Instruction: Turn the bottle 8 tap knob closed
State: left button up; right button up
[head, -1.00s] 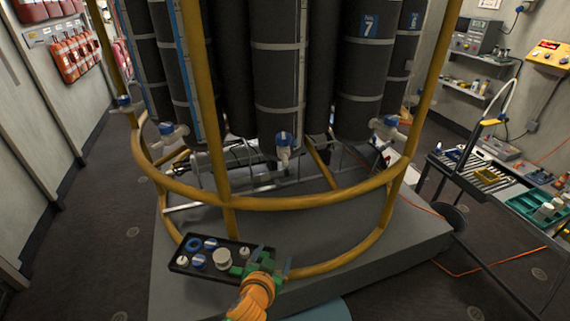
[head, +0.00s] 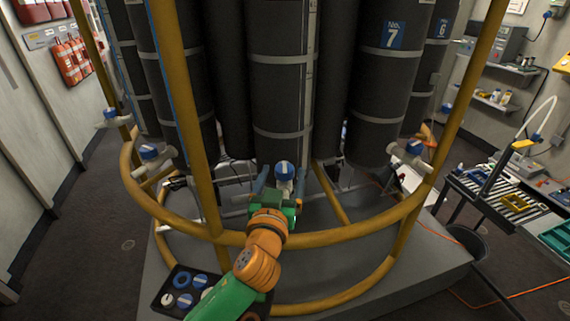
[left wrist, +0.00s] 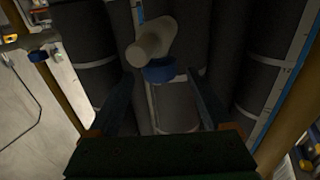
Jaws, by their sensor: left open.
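The tap (head: 284,186) with a blue knob (head: 285,169) hangs below the central dark bottle (head: 277,90). That bottle shows no readable number; the bottle to its right carries a blue 7 label (head: 395,34). My left gripper (head: 284,178) is open, its two fingers on either side of the knob in the head view. In the left wrist view the blue knob (left wrist: 160,71) and pale tap body (left wrist: 152,42) lie between and just beyond the fingertips. Contact cannot be told. My right gripper is not in view.
A black tray (head: 178,270) with several caps lies at the lower left, partly hidden by my arm. Other taps hang at left (head: 152,157) and right (head: 408,153).

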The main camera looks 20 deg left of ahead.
aim_at(283, 177)
pick_arm(q)
jog(key=shift+w+a+f, duration=0.1)
jog(key=shift+w+a, duration=0.05)
jog(key=shift+w, duration=1.05)
jog(key=shift+w+f, duration=0.2)
jog(key=shift+w, duration=0.2)
jog(key=shift+s+r, duration=0.1)
jog(key=shift+s, duration=0.1)
jog(key=shift+c, duration=1.3)
grip_shut()
